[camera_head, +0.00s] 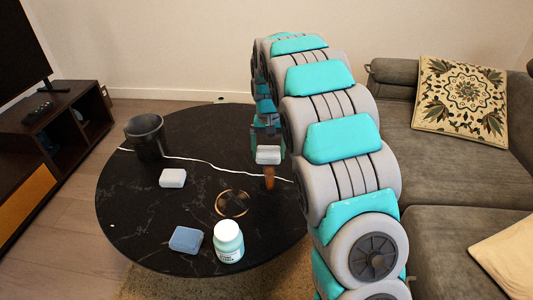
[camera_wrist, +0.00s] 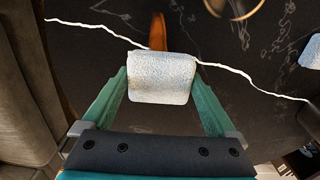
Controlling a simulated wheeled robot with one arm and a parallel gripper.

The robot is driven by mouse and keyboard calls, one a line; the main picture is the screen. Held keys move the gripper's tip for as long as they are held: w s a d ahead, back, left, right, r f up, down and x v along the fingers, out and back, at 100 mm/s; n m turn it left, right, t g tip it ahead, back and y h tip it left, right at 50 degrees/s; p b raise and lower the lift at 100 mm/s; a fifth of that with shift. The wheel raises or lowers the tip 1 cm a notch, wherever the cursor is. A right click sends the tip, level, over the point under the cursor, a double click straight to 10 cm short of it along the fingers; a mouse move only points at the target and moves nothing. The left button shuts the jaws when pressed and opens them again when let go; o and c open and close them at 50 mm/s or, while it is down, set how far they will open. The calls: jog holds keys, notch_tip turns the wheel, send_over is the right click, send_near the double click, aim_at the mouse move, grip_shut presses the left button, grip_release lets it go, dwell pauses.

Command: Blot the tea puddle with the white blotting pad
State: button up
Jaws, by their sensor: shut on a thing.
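My gripper (camera_head: 268,146) is shut on a white block with a rough, towel-like face, the blotting pad (camera_head: 268,156). In the wrist view, the pad (camera_wrist: 162,80) sits between the two teal fingers of my gripper (camera_wrist: 162,72). The tea puddle (camera_head: 269,180) is a narrow orange-brown patch on the black table, just below the pad in the head view. In the wrist view the puddle (camera_wrist: 157,32) shows beyond the pad's far edge, and the pad may hide part of it. I cannot tell whether the pad touches the table.
The round black table (camera_head: 150,225) also bears a second white block (camera_head: 172,178), a dark cup (camera_head: 146,136), a gold ring (camera_head: 231,204), a blue block (camera_head: 186,240) and a white bottle (camera_head: 228,243). A thin white line (camera_head: 215,165) crosses the tabletop. A grey sofa (camera_head: 440,165) stands right.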

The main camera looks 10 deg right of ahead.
aim_at(268, 174)
jog(key=shift+f+b, duration=0.6)
jog(key=shift+f, duration=2.4)
jog(key=shift+f, duration=0.55)
jog(key=shift+r+p, duration=0.6)
jog(key=shift+r, duration=2.95)
jog(key=shift+s+a+f+b, duration=0.25)
jog(key=shift+s+f+b, duration=0.25)
jog(key=shift+s+f, duration=0.4)
jog(key=shift+s+a+f+b, duration=0.2)
jog(key=shift+s+f+b, duration=0.35)
jog(key=shift+f, duration=0.55)
jog(key=shift+s+a+f+b, duration=0.25)
jog(key=shift+s+f+b, duration=0.25)
jog(key=shift+s+f, duration=0.4)
